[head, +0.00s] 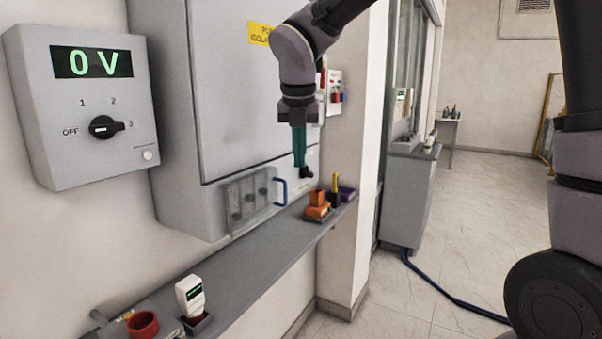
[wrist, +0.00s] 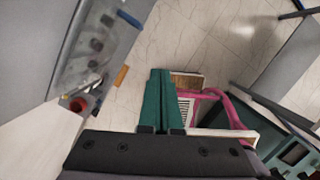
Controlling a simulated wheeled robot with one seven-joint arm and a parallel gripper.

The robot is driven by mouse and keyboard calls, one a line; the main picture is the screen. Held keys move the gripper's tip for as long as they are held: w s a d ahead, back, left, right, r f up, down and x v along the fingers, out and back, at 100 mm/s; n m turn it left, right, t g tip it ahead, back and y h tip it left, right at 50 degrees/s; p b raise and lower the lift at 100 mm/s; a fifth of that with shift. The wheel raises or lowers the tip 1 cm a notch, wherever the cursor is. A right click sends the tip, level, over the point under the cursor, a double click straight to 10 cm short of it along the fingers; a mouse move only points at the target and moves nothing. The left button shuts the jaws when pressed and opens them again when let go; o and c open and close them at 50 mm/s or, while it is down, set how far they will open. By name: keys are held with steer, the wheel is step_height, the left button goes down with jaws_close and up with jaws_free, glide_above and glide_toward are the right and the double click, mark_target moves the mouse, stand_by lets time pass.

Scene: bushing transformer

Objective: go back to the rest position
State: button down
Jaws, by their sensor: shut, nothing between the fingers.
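My gripper (head: 303,168) hangs fingers down in front of the grey wall cabinet (head: 245,100), above the far part of the grey shelf (head: 262,246). Its two green fingers are together with nothing between them. They also show side by side in the wrist view, with the fingertips (wrist: 160,73) over the floor area.
A grey panel (head: 80,160) reads 0 V, with its knob near OFF. A clear cover (head: 250,200) with a blue handle sits low on the cabinet. The shelf holds orange blocks (head: 317,207), a white meter (head: 190,295) and a red cup (head: 143,325). Open floor (head: 450,220) lies right.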

steer(key=s+d+r+m+t, duration=0.1)
steer(key=d+r+m, duration=0.2)
steer(key=d+m, duration=0.7)
steer(key=s+d+r+m+t, duration=0.1)
steer(key=s+d+r+m, duration=0.15)
steer(key=d+m, duration=0.75)
steer(key=s+d+r+m+t+y, duration=0.1)
steer(key=s+d+m, duration=0.2)
steer(key=m, duration=0.7)
steer(key=s+d+m+t+y, duration=0.1)
steer(key=s+d+m, duration=0.3)
steer(key=d+m, duration=0.3)
steer(key=m, duration=0.3)
steer(key=shift+r, duration=0.4)
steer(key=shift+d, duration=0.1)
